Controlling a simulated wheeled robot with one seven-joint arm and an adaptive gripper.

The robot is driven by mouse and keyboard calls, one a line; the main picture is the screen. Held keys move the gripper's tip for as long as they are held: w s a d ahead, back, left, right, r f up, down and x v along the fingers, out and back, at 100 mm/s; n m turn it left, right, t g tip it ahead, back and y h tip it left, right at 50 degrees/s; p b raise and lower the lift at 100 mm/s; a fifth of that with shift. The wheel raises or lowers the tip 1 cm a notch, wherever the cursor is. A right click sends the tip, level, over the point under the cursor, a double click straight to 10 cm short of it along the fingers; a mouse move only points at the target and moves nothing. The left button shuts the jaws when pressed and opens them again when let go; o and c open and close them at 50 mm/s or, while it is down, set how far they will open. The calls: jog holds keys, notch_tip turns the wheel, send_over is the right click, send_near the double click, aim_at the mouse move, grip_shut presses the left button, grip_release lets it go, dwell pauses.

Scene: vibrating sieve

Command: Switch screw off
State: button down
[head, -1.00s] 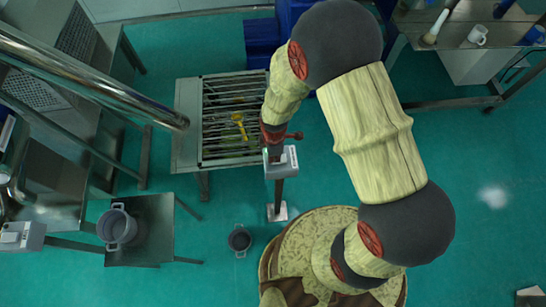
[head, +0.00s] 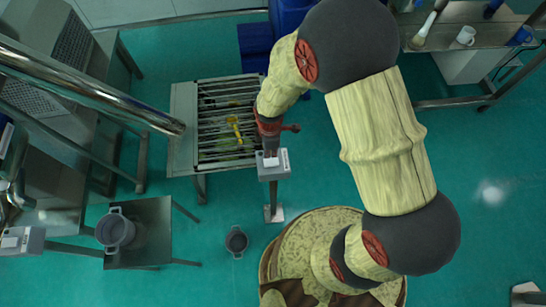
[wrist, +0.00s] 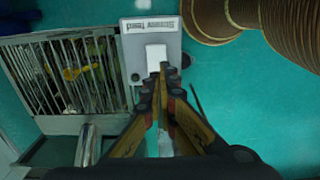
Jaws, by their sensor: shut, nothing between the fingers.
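A grey control box (head: 281,168) stands on a thin post beside the sieve's lower right corner. In the wrist view the grey box (wrist: 133,42) carries a label that I cannot read surely and a white rocker or switch (wrist: 156,52) on its face. My gripper (wrist: 161,72) is shut and empty, with its tips at the lower edge of the white switch. I cannot tell whether they touch it. In the head view my gripper (head: 270,153) points at the box's top. The switch's on or off position is not clear.
The slatted sieve (head: 183,130) with a yellow tool (head: 234,130) lies left of the box. A grey pot (head: 237,241) stands on the floor below. Another pot (head: 116,230) sits on a small table (head: 150,212).

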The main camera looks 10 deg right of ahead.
notch_tip(320, 180, up, 7)
send_over(266, 163)
jog(key=d, duration=0.1)
jog(key=shift+d+r, duration=0.2)
jog(key=shift+s, duration=0.1)
jog(key=shift+b, duration=0.55)
jog(key=f, duration=0.4)
jog(key=a+f, duration=0.1)
jog(key=f, duration=0.4)
jog(key=f+b, duration=0.1)
jog(key=f, duration=0.3)
jog(key=shift+a+f, duration=0.2)
